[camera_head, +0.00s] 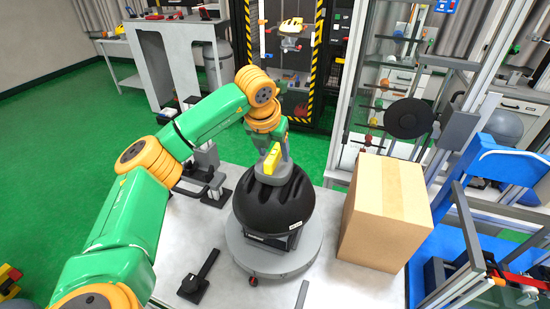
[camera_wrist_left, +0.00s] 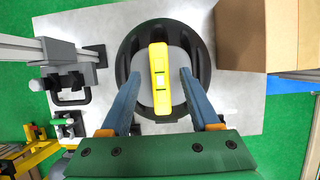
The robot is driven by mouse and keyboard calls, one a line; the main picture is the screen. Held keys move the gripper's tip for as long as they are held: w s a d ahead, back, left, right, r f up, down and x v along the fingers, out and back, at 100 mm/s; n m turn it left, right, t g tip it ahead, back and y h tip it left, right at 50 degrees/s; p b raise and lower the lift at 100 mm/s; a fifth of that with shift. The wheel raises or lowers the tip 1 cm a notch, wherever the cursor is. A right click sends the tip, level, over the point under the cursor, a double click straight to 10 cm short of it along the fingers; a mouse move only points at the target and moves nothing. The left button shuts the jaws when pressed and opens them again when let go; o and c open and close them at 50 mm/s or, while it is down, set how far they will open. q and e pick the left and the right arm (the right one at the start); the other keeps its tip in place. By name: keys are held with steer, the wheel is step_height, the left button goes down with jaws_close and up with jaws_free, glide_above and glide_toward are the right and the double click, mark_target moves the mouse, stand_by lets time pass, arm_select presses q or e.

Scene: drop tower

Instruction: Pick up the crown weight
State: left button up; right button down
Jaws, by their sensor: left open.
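The crown weight looks to be the yellow bar (camera_head: 272,159) with a grey cap-like base below it, on top of a black ribbed helmet-like dome (camera_head: 274,206). In the left wrist view the yellow bar (camera_wrist_left: 159,90) runs lengthwise between my fingers. My left gripper (camera_head: 277,163) points down over the bar and is open; in the wrist view its two blue-grey fingers (camera_wrist_left: 160,76) stand on either side, with a visible gap to each. The dome sits on a round grey stand (camera_head: 272,258). My right gripper is not in view.
A cardboard box (camera_head: 384,215) stands close to the right of the dome on the pale platform (camera_head: 335,288). A black clamp (camera_head: 199,277) lies at the front left. A metal frame with a black disc (camera_head: 408,118) rises behind the box. A blue frame (camera_head: 490,170) is at the right.

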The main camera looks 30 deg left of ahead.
arm_select(q)
steer(key=shift+w+a+f, duration=0.1)
steer(key=shift+w+f, duration=0.25)
steer(key=shift+f, duration=0.3)
steer(key=shift+s+r, duration=0.1)
steer(key=shift+s, duration=0.05)
steer(key=shift+c, duration=1.1)
jaws_close()
steer(key=shift+r, duration=0.15)
